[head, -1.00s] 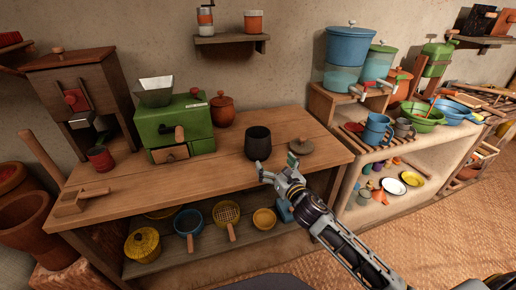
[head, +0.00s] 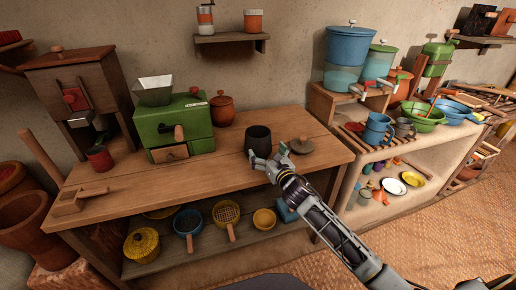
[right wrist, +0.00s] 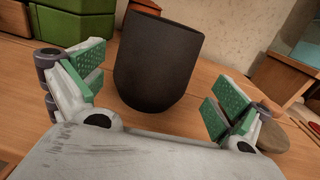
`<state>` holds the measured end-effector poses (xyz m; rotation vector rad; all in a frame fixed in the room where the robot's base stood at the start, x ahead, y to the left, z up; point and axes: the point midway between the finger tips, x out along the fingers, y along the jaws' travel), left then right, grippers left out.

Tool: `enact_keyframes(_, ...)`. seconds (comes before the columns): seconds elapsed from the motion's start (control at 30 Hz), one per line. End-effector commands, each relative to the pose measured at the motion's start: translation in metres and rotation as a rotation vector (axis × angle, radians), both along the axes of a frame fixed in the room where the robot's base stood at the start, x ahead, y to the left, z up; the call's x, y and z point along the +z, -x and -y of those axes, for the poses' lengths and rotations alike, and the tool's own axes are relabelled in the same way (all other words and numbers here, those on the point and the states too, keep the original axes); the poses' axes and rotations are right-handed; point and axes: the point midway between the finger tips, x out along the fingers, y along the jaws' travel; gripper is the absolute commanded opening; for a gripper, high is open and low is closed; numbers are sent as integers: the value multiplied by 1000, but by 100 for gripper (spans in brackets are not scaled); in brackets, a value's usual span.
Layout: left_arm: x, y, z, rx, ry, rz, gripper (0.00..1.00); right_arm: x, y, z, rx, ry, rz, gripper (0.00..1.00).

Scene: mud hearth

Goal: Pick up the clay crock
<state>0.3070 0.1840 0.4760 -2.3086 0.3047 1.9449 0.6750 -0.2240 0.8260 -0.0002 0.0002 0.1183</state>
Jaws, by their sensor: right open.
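The dark, open-topped clay crock (head: 258,140) stands upright on the wooden table (head: 190,182). In the right wrist view the crock (right wrist: 158,60) fills the upper middle, slightly tilted in the picture. My right gripper (head: 268,156) is at the crock's near side, open, its green-padded fingers spread. In the right wrist view the fingers of the right gripper (right wrist: 157,92) show left and right of the crock, with visible gaps. I cannot tell how far the crock reaches between them. My left gripper is not in view.
A round lid with a knob (head: 301,146) lies just right of the crock. A green grinder (head: 180,125) and a red-brown lidded pot (head: 222,109) stand to the left and behind. A shelf unit (head: 350,195) with dishes is at the right.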

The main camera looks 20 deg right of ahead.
Motion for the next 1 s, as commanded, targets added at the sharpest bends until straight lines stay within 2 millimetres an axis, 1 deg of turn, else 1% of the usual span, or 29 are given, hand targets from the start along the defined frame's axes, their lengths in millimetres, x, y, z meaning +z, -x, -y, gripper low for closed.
enact_keyframes(0.1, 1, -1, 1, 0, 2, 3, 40, 0, -9, -2, 0, -1, 1, 100)
enact_keyframes(0.23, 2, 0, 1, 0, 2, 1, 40, 0, -16, -3, 1, -1, 1, 100)
enact_keyframes(0.53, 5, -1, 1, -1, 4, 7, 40, 0, -19, -3, 1, 0, 0, 100)
enact_keyframes(0.77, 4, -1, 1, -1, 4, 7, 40, -1, -21, -3, 0, 0, 0, 100)
enact_keyframes(1.0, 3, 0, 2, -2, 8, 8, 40, -4, -34, -7, 1, -2, 1, 100)
